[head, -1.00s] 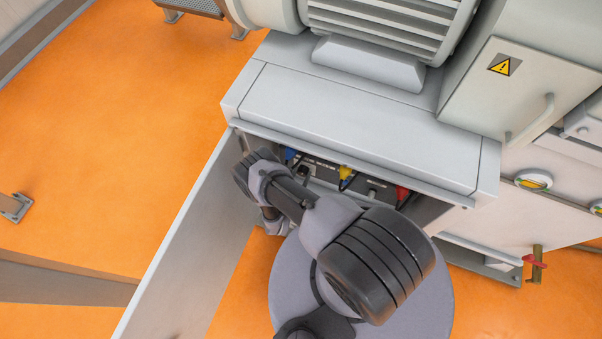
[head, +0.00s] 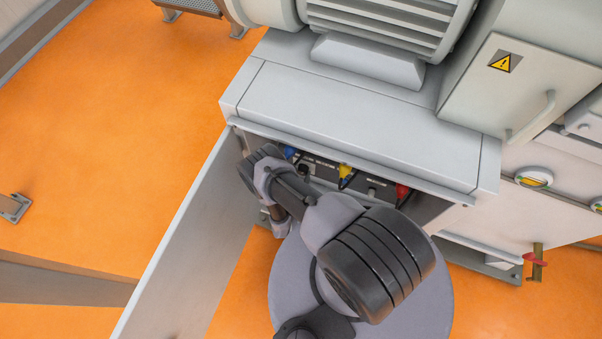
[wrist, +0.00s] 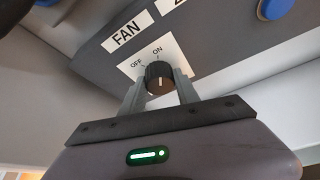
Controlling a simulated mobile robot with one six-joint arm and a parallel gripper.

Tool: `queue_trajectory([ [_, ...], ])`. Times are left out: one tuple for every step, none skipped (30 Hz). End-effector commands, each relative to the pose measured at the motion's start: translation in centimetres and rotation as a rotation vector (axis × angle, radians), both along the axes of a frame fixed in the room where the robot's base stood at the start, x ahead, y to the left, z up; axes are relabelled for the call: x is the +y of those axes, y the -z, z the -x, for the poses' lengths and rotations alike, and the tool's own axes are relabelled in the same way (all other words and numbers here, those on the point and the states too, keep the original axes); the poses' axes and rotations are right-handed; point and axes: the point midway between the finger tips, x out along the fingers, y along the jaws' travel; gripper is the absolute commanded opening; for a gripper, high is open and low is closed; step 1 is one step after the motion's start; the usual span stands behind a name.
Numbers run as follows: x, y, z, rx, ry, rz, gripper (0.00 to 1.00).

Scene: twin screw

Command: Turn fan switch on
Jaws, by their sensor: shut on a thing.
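The fan switch (wrist: 158,70) is a round black knob on a white plate in the wrist view. The plate reads OFF at upper left and ON at the top, and a FAN label (wrist: 126,33) sits above it. A white mark shows on the knob's near side; I cannot tell for sure which setting it points to. My gripper (wrist: 160,82) is shut on the knob, one grey finger on each side. In the head view my arm hides the switch and the fingers.
The control panel (head: 325,172) sits inside the open cabinet under a grey housing, with blue, yellow and red connectors. The open door (head: 195,235) stands close to the left of my arm. A blue round part (wrist: 275,8) shows at the wrist view's upper right.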

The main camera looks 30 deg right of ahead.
Motion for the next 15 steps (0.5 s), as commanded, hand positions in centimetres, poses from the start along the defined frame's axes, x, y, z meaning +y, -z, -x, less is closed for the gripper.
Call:
queue_trajectory([
  [0.0, -0.03, -0.03, -0.002, 0.001, -0.001, 0.0],
  [0.0, -0.03, -0.03, -0.002, 0.001, -0.001, 0.0],
  [0.0, -0.03, -0.03, -0.002, 0.001, -0.001, 0.39],
  [0.0, -0.03, -0.03, -0.002, 0.001, -0.001, 0.45],
  [0.0, -0.03, -0.03, -0.001, 0.001, 0.0, 0.51],
  [0.0, -0.03, -0.03, -0.001, 0.001, 0.0, 0.59],
  [0.0, -0.03, -0.03, -0.001, 0.001, 0.0, 0.59],
  [0.0, -0.02, -0.03, -0.001, 0.001, 0.0, 0.59],
  [0.0, -0.02, -0.02, -0.001, 0.001, 0.0, 0.59],
  [0.0, -0.02, -0.02, -0.001, 0.001, 0.0, 0.59],
  [0.0, -0.02, -0.02, -0.001, 0.001, 0.0, 0.59],
  [0.0, -0.01, -0.02, -0.001, 0.0, 0.001, 0.59],
  [0.0, -0.01, -0.02, -0.001, 0.0, 0.001, 0.59],
  [-0.01, -0.01, -0.01, 0.0, 0.0, 0.0, 0.59],
  [0.03, -0.03, 0.01, 0.0, 0.0, 0.0, 0.59],
])
